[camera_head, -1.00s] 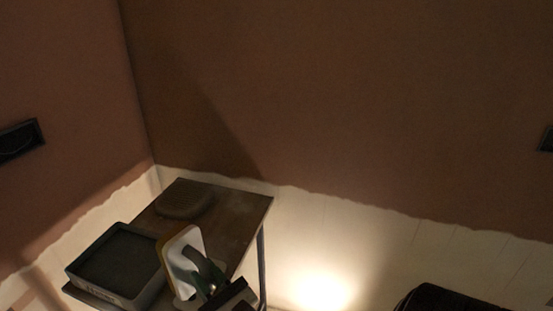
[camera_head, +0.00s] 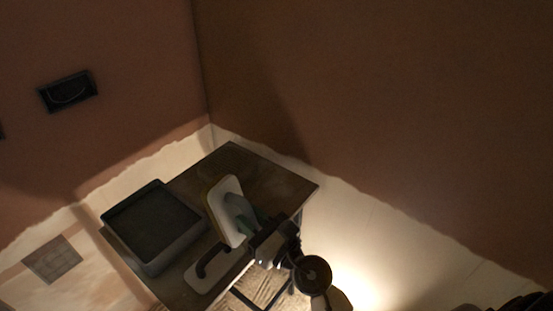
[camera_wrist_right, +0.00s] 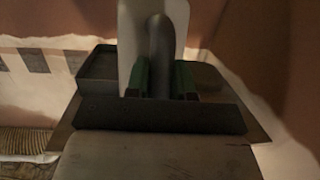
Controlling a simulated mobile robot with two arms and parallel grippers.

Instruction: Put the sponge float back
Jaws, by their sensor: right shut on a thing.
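My right gripper (camera_head: 243,212) is shut on the grey handle of the sponge float (camera_head: 224,196), a white plate with a yellowish edge. I hold the float steeply tilted above the table (camera_head: 285,180). In the right wrist view the gripper's green fingers (camera_wrist_right: 163,82) stand on both sides of the handle, and the white plate of the float (camera_wrist_right: 176,22) rises behind. The part of the table behind the float is hidden. My left gripper is not in view.
A dark rectangular tray (camera_head: 180,243) stands on the table's left side. A pale trowel-like tool with a black handle (camera_head: 207,281) lies at the near edge. The table's far right corner is clear. A dark wall box (camera_head: 68,91) is at upper left.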

